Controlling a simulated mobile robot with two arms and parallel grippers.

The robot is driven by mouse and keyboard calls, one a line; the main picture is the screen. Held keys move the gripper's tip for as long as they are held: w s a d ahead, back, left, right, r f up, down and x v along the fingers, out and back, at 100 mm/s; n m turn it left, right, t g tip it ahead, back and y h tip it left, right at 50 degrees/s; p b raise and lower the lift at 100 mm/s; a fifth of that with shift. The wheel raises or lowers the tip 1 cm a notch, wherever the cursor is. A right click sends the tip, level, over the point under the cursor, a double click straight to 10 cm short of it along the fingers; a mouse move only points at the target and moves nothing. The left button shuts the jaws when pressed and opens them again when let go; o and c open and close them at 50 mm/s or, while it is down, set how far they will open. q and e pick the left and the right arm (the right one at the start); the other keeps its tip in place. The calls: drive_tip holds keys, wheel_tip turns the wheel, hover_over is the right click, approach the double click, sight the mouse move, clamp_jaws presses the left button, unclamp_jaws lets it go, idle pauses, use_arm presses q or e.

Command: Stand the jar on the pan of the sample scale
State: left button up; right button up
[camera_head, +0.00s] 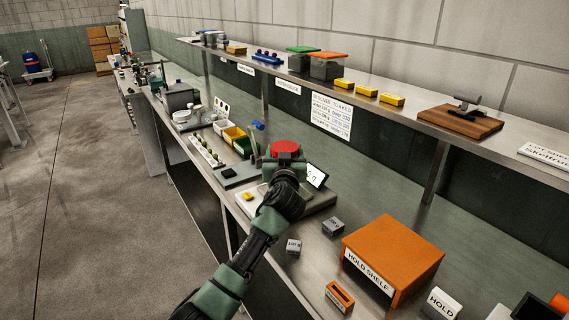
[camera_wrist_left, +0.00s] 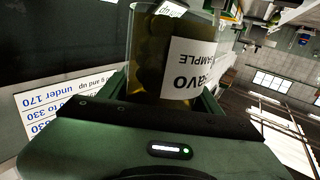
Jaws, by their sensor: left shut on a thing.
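My left gripper (camera_head: 284,160) is shut on the jar, which has a red lid (camera_head: 286,148) in the head view. In the left wrist view the jar (camera_wrist_left: 150,55) is dark glass with a white label reading "SAMPLE", between the fingers of my gripper (camera_wrist_left: 165,95). The sample scale (camera_head: 322,200) is a pale, low unit on the bench with a tilted display (camera_head: 316,176). My gripper and wrist are in front of the scale and hide most of its pan. I cannot tell whether the jar touches the pan. My right gripper is not in view.
Left of the scale are a dark stand (camera_head: 240,174) and yellow and green bins (camera_head: 234,138). An upper shelf (camera_head: 370,100) runs behind, above the bench.

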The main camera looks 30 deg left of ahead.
use_arm(q)
wheel_tip(320, 180, down, 4)
drive_tip(key=shift+r, duration=0.25)
drive_tip(key=shift+f, duration=0.1)
drive_tip(key=o, duration=1.4)
drive_tip(key=shift+f+b, duration=0.15)
drive_tip(key=shift+b, duration=0.15)
drive_tip(key=shift+c, duration=0.2)
drive_tip(key=o, duration=0.4)
drive_tip(key=shift+r, duration=0.2)
